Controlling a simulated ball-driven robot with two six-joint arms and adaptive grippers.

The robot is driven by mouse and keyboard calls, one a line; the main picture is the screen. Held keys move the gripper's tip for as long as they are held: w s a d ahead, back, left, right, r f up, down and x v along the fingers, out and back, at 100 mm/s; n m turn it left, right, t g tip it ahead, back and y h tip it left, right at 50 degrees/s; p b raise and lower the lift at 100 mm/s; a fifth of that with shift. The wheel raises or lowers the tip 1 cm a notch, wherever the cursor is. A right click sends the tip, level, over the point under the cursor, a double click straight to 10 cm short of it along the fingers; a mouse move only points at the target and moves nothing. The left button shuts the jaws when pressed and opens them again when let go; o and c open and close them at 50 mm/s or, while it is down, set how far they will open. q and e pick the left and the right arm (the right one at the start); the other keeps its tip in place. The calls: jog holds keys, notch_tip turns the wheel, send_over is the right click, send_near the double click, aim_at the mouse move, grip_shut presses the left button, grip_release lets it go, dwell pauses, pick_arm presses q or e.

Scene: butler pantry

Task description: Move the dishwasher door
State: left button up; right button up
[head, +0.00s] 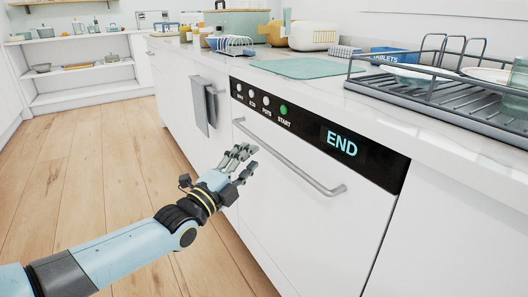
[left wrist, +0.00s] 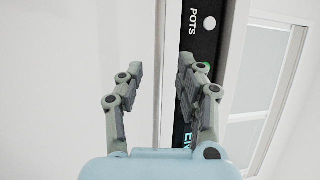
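The white dishwasher door (head: 285,215) is closed, flush with the cabinet fronts. Its long grey bar handle (head: 305,174) runs across the upper part, below the black control panel (head: 375,160), which reads END beside a green START light. My left gripper (head: 246,158) is in front of the door, near the left part of the handle. In the left wrist view, the two fingers (left wrist: 160,85) are apart with nothing visibly held. A thin pale vertical strip shows between them; I cannot tell whether it is the handle. The right finger covers part of the panel (left wrist: 203,45). My right gripper is out of view.
A grey towel (head: 204,105) hangs on the cabinet left of the dishwasher. The countertop above holds a dish rack (head: 445,95), a green mat (head: 300,67) and a toaster (head: 312,36). The wooden floor (head: 100,175) is clear at left.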

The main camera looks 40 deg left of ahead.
aim_at(264, 143)
pick_arm(q)
jog(key=shift+w+r+b, duration=0.2)
jog(key=shift+w+b, duration=0.1)
jog(key=shift+w, duration=0.8)
jog(key=shift+w+r+b, duration=0.2)
jog(key=shift+w+b, duration=0.1)
jog(key=shift+w, duration=0.8)
jog(key=shift+w+r+b, duration=0.2)
jog(key=shift+w+b, duration=0.1)
jog(key=shift+w, duration=0.8)
pick_arm(e)
jog(key=shift+w+d+f, duration=0.45)
jog(key=shift+d+f, duration=0.2)
pick_arm(q)
jog(key=shift+c, duration=0.2)
jog(key=c, duration=0.7)
pick_arm(e)
jog(key=shift+w, duration=0.15)
pick_arm(q)
jog(key=shift+f, duration=0.1)
pick_arm(e)
jog(key=shift+w+f, duration=0.1)
jog(key=shift+w, duration=0.2)
